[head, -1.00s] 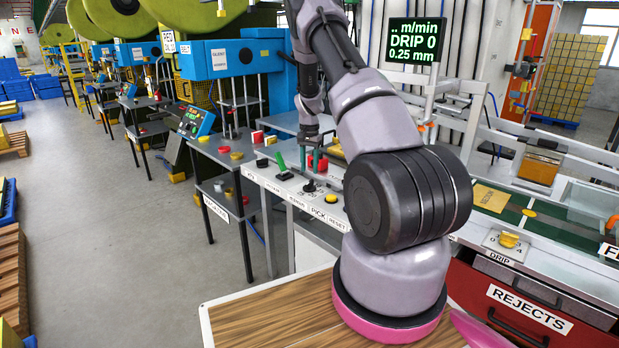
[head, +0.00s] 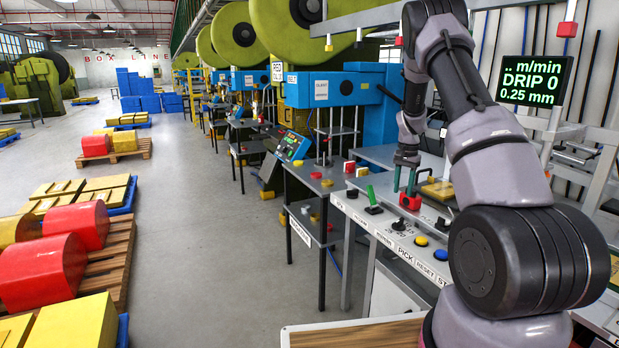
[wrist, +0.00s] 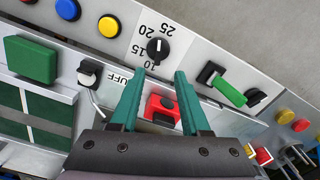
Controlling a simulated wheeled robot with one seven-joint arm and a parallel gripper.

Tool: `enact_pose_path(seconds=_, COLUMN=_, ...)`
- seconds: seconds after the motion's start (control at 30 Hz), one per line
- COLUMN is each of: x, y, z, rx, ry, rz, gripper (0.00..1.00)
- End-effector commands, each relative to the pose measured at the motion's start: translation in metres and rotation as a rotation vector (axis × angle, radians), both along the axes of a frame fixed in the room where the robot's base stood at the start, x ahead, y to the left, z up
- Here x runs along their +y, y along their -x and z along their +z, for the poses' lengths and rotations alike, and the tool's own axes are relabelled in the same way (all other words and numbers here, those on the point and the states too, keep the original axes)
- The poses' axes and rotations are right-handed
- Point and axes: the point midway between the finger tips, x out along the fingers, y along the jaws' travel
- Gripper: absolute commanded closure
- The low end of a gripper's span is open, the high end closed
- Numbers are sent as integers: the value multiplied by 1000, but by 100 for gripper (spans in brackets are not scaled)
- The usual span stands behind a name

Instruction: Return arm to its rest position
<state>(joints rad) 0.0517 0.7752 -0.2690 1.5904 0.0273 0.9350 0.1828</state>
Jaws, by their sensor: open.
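My gripper (head: 403,182) hangs at the end of my arm over the control console (head: 385,222) in the head view. In the wrist view my gripper (wrist: 159,82) shows two green fingers spread apart, with nothing held between them. A black dial (wrist: 157,48) lies just past the fingertips in the picture.
Blue presses (head: 335,88) stand in a row behind.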

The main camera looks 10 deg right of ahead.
Motion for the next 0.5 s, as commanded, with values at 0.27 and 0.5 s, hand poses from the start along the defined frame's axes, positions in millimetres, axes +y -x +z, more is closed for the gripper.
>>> enact_pose_path(seconds=0.27, x=44, y=37, z=126, rx=-139, ry=-51, rz=68, gripper=54)
enact_pose_path(seconds=0.5, x=88, y=104, z=223, rx=-269, ry=-82, rz=161, gripper=54)
